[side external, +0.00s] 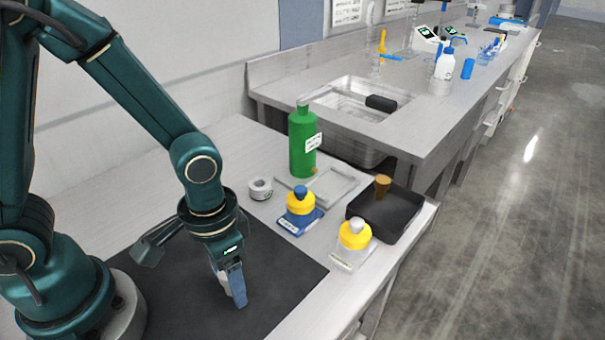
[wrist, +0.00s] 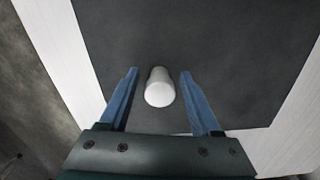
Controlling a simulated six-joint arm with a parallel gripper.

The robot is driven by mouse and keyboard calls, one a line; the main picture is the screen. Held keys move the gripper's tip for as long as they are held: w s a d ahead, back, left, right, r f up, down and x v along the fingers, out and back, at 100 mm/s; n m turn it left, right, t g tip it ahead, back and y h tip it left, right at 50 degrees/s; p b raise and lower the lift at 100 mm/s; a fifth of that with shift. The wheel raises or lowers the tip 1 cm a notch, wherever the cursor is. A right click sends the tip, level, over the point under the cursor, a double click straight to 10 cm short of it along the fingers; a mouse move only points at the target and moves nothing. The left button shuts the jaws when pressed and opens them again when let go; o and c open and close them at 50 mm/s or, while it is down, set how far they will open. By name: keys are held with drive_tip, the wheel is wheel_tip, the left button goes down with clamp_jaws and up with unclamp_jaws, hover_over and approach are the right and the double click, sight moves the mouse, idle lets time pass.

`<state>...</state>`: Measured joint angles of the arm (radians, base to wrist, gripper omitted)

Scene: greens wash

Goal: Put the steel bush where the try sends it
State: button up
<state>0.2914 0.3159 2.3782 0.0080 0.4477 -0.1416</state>
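A pale, light-grey cylinder (wrist: 160,87), which looks like the steel bush, is on the dark mat in the wrist view. My gripper (wrist: 160,85) is open, with one blue finger on each side of the cylinder and a visible gap on both sides. In the side view my gripper (side external: 238,292) points down low over the dark mat (side external: 185,285), and the cylinder is hidden there. Two yellow-bodied pieces stand on the bench: one with a blue knob and blue base (side external: 300,205), one with a white knob and pale base (side external: 354,238).
A black tray (side external: 405,225) at the bench's right edge holds a brown bush-like piece (side external: 382,187). A green bottle (side external: 302,145), a shallow pale tray (side external: 345,187) and a grey-white ring (side external: 260,189) stand behind the yellow pieces. A sink (side external: 345,105) lies beyond.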

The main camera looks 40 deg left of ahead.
idle(0.3)
wheel_tip(320, 180, up, 12)
drive_tip(key=s+a+r+n+t, duration=0.1)
drive_tip(key=s+a+r+t, duration=0.1)
drive_tip(key=a+t, duration=0.3)
drive_tip(key=shift+a+r+n+t, duration=0.3)
drive_tip(key=shift+r+n, duration=0.1)
drive_tip(key=shift+r, duration=0.2)
idle(1.4)
